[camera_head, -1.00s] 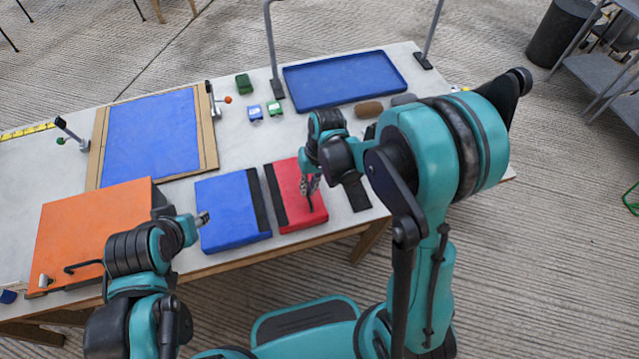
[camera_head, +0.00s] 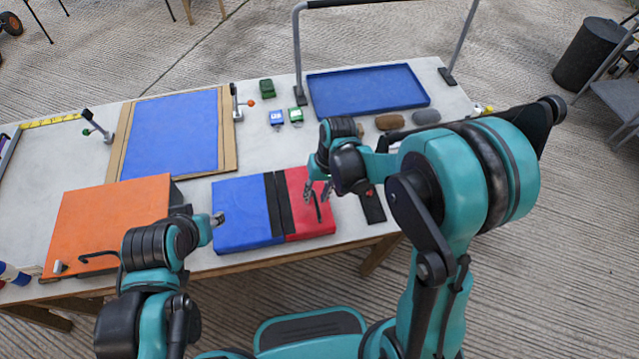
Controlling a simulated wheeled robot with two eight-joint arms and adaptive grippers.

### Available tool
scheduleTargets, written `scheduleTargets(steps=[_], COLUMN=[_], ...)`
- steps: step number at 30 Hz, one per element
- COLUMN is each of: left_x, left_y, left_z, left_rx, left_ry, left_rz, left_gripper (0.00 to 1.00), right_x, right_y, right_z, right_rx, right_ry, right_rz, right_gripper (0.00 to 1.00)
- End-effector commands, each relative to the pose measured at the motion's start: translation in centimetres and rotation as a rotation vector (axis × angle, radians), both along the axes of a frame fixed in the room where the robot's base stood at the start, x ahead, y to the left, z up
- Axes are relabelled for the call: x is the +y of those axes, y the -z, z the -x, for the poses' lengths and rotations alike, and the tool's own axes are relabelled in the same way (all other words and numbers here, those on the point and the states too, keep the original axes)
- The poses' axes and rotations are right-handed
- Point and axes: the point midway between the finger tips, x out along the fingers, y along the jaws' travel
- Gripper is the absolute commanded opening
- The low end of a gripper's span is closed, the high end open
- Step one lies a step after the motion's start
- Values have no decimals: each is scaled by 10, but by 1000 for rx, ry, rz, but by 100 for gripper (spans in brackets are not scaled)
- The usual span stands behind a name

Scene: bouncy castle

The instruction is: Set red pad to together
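The red pad (camera_head: 300,218) lies flat near the table's front edge. It has a black strip along its left side and a small dark tab (camera_head: 318,208) on top. The blue pad (camera_head: 241,220) lies just left of it, with a black strip along its right side. The two black strips lie side by side and the pads appear to touch. My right gripper (camera_head: 318,192) is over the red pad, its fingers spread around or just above the tab. My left gripper (camera_head: 217,219) is by the blue pad's left edge; its finger opening is unclear.
An orange box (camera_head: 105,222) stands at left, with a blue panel on a board (camera_head: 172,135) behind it. A blue tray (camera_head: 368,90) lies under a metal frame at the back. Small blocks and brown and grey lumps sit between. A black strip (camera_head: 371,203) lies right of the red pad.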

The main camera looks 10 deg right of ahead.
Motion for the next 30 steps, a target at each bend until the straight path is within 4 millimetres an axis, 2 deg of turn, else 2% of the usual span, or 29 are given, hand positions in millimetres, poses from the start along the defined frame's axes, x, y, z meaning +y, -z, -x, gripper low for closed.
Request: scheduleTargets(steps=[9, 15, 20, 30], left_x=[0, 0, 0, 0], left_y=[0, 0, 0, 0], left_z=[0, 0, 0, 0], left_rx=[0, 0, 0, 0], left_ry=[0, 0, 0, 0], left_rz=[0, 0, 0, 0], left_gripper=[40, 40, 40, 40], right_x=[-13, -18, -20, -20], right_y=[-66, -96, -105, -106], right_z=[0, 0, -1, -1], right_rx=[0, 0, 0, 0], right_ry=[1, 0, 0, -1], right_rz=[-1, -1, -1, -1], right_gripper=[30, 30, 30, 30])
